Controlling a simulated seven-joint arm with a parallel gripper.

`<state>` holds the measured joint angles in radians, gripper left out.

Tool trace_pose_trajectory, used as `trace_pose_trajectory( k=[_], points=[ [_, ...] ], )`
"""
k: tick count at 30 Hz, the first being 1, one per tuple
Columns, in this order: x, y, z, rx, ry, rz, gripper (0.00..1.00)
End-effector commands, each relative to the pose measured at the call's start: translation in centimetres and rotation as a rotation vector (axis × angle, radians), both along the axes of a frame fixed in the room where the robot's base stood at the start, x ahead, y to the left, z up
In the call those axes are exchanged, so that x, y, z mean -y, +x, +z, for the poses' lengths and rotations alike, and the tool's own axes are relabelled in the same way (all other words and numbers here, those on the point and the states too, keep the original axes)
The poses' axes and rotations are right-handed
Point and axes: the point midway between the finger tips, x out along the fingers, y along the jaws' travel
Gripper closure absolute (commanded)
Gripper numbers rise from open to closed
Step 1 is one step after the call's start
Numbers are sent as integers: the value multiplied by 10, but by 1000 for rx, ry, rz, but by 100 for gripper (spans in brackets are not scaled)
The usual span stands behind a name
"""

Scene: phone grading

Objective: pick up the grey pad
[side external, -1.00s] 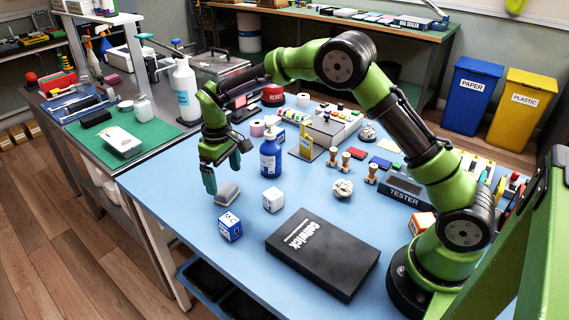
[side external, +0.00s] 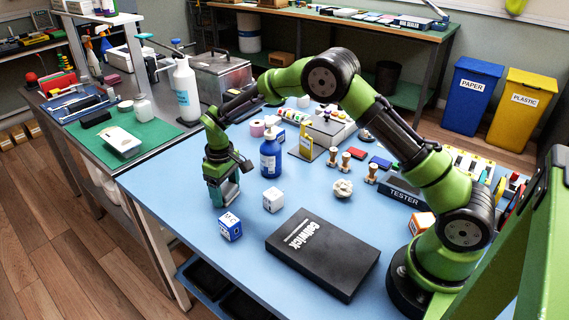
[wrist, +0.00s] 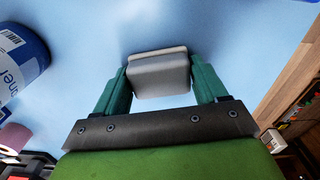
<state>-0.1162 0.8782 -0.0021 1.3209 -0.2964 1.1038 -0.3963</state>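The grey pad (wrist: 160,77) is a small rounded block with a lighter rim, seen in the wrist view between the two green fingers of my gripper (wrist: 160,85). The fingers stand on either side of the pad, very close to its sides; I cannot tell whether both press on it. In the side view my gripper (side external: 224,192) is low at the left part of the blue table, and its fingers hide most or all of the pad.
A blue-and-white cube (side external: 231,227) is close in front of my gripper, and a white cube (side external: 273,200) stands to its right. A blue bottle (side external: 270,158) stands behind right. A black box (side external: 323,254) lies nearer the front. The table's left edge is close.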

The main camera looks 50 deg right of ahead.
Motion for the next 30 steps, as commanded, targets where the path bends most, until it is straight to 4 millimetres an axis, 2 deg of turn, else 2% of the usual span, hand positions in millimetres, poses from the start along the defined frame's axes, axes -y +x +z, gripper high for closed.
trace_pose_trajectory(
  k=[1,6,14,17,24,30],
  points=[
    [0,0,0,0,0,0,36],
    [0,0,0,0,0,0,60],
    [0,1,4,2,0,0,60],
    [0,1,17,5,0,0,60],
    [0,1,65,5,-1,1,60],
    [0,2,98,4,-1,1,60]
  ],
)
